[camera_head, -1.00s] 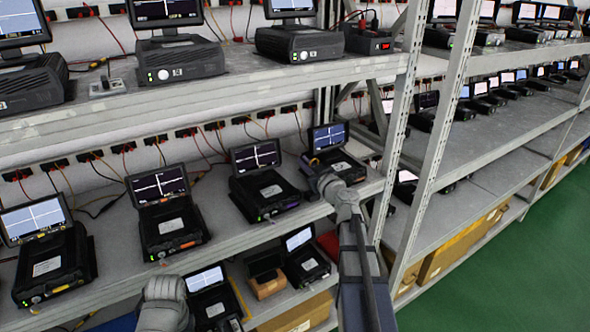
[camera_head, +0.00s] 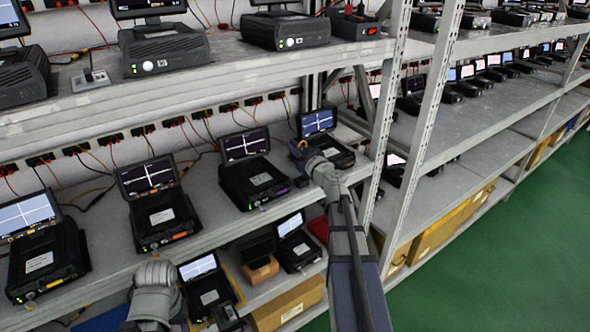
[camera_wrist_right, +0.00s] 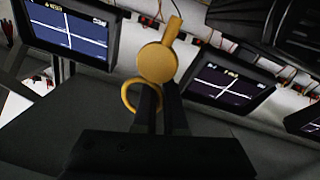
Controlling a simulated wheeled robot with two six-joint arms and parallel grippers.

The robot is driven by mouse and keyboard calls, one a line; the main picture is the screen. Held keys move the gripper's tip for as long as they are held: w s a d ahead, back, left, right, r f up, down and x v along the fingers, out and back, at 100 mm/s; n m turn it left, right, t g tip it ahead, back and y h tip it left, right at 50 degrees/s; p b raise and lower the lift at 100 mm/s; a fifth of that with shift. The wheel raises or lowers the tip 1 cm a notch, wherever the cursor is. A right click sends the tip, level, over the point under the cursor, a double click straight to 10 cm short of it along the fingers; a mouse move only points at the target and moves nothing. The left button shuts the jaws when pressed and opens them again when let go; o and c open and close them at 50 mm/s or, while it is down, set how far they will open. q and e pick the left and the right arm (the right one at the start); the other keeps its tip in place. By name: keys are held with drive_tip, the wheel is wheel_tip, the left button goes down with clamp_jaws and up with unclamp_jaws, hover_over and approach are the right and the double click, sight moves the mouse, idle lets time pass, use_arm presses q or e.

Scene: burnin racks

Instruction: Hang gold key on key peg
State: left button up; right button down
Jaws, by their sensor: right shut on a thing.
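My right gripper (camera_head: 301,150) is in front of a small tester with a lit screen on the middle shelf. In the right wrist view the fingers (camera_wrist_right: 160,100) are shut on the gold key (camera_wrist_right: 158,62). The key has a round disc, a short stem pointing up, and a ring (camera_wrist_right: 141,97) hanging at the fingers. My left gripper (camera_head: 152,290) is low at the left, in front of the lower shelf; its jaws are not clear. No key peg can be made out for certain; a small grey block with an upright pin (camera_head: 91,78) stands on the upper shelf.
Testers with screens line the middle shelf (camera_head: 205,240) and the upper shelf (camera_head: 200,72). A perforated rack post (camera_head: 390,110) stands just right of my right arm. Wires hang along the back wall. Green floor (camera_head: 480,260) is open at the right.

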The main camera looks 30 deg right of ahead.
drive_tip(key=shift+f+b, duration=2.95)
drive_tip(key=shift+f, duration=0.6)
drive_tip(key=shift+r, duration=0.1)
drive_tip(key=c, duration=1)
unclamp_jaws()
drive_tip(key=shift+f, duration=0.2)
drive_tip(key=s, duration=0.8)
drive_tip(key=shift+d, duration=0.1)
